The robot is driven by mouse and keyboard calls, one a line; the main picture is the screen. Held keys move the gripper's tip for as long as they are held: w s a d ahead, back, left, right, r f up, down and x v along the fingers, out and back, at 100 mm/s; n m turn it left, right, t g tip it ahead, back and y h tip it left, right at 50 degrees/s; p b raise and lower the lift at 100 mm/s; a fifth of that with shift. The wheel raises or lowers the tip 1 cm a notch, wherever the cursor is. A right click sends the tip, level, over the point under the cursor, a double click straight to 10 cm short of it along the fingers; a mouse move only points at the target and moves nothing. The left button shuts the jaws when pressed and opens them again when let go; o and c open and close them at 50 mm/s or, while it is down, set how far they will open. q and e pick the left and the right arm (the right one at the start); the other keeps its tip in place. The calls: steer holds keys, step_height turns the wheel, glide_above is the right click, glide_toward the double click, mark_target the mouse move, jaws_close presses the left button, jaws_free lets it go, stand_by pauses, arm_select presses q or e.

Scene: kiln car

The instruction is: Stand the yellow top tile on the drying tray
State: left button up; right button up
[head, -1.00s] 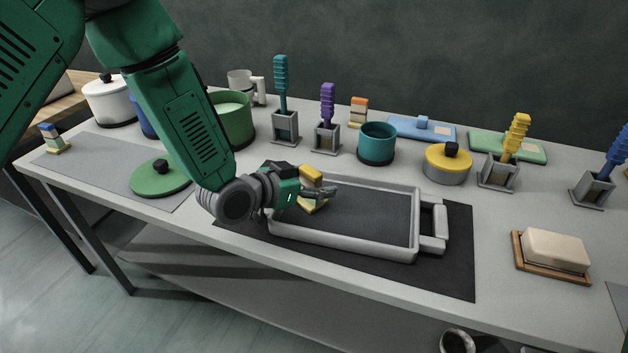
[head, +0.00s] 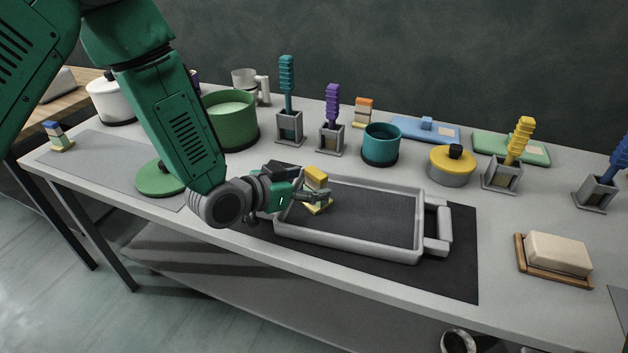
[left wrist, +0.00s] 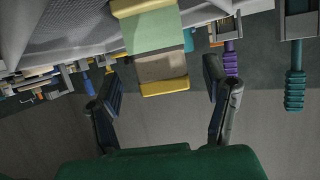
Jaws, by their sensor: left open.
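The yellow top tile (head: 316,175) is a small banded block with yellow ends. It stands upright inside the left end of the grey drying tray (head: 362,250). In the left wrist view the tile (left wrist: 160,65) shows upside down, with green and beige bands between its yellow ends. My left gripper (head: 318,196) is open at the tile from the left. In the wrist view its fingers (left wrist: 163,75) lie apart on either side of the tile's yellow end, with gaps visible. One finger hides part of the tile in the head view. My right gripper is not in view.
The tray lies on a dark mat (head: 462,255). Behind it are a teal pot (head: 381,146), a yellow-lidded pot (head: 451,168) and brushes in holders. A green pot (head: 232,125) stands close behind my left arm. A soap-like block on a board (head: 557,253) is at right.

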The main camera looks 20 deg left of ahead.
arm_select(q)
steer(key=shift+s+a+r, duration=0.2)
steer(key=shift+s+a, duration=0.25)
steer(key=shift+a, duration=0.15)
steer(key=shift+s+d+r+p, duration=0.15)
steer(key=shift+s+r+p, duration=0.25)
steer(key=shift+s+p, duration=0.25)
steer(key=shift+s+a+r, duration=0.2)
steer(key=shift+s+a, duration=0.5)
steer(key=shift+a, duration=0.1)
steer(key=shift+s+r+p, duration=0.3)
steer(key=shift+s+p, duration=0.2)
steer(key=shift+s, duration=0.05)
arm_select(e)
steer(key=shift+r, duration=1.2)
arm_select(q)
steer(key=shift+a, duration=0.15)
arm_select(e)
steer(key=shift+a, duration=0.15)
arm_select(q)
steer(key=v, duration=0.7)
steer(key=shift+s, duration=0.2)
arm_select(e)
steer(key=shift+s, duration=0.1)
arm_select(q)
steer(key=shift+f, duration=0.1)
